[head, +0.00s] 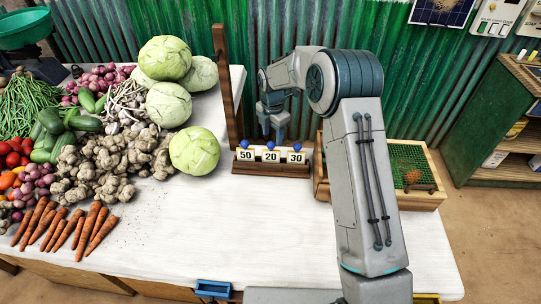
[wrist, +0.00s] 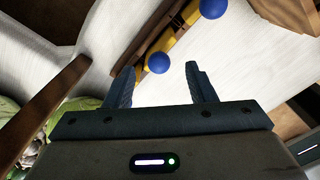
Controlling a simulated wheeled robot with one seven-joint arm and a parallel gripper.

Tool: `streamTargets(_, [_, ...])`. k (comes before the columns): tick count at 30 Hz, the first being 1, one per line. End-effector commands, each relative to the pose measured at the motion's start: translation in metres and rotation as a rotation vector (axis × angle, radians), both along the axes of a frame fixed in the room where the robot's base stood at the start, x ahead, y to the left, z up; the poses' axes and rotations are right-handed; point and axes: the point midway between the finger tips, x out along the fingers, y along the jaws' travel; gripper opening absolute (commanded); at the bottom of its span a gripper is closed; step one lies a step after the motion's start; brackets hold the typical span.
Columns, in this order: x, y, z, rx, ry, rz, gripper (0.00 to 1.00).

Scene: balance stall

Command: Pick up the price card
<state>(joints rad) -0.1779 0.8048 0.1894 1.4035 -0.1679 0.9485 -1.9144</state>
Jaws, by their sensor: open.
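Three price cards stand side by side in a dark wooden rack (head: 271,169) on the white table: a "50" card (head: 246,155), a "20" card (head: 271,156) and a "30" card (head: 297,158). Each has a blue ball on top. My gripper (head: 274,136) is open and empty, pointing down close above the rack, nearest the middle card. In the wrist view, one blue ball (wrist: 158,63) shows between and beyond my fingertips (wrist: 158,78). A second ball (wrist: 213,8) lies farther up. The card faces are hidden there.
A wooden post (head: 228,85) rises just left of the rack. Cabbages (head: 194,151) and heaped vegetables fill the left. A wooden crate with green mesh (head: 420,199) stands right, partly behind my arm. The table front (head: 190,235) is clear.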

Motion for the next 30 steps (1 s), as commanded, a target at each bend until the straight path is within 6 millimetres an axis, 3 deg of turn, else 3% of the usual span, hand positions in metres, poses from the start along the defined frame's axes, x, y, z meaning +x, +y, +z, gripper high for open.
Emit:
streamTargets(9, [-0.003, 0.005, -0.042, -0.001, 0.003, 0.0, 0.5])
streamTargets(19, [-0.002, 0.005, -0.051, 0.0, 0.0, -0.001, 0.5])
streamTargets(24, [-0.002, 0.005, -0.051, 0.0, 0.0, -0.001, 0.03])
streamTargets(30, [-0.002, 0.005, -0.05, 0.0, 0.0, 0.001, 0.0])
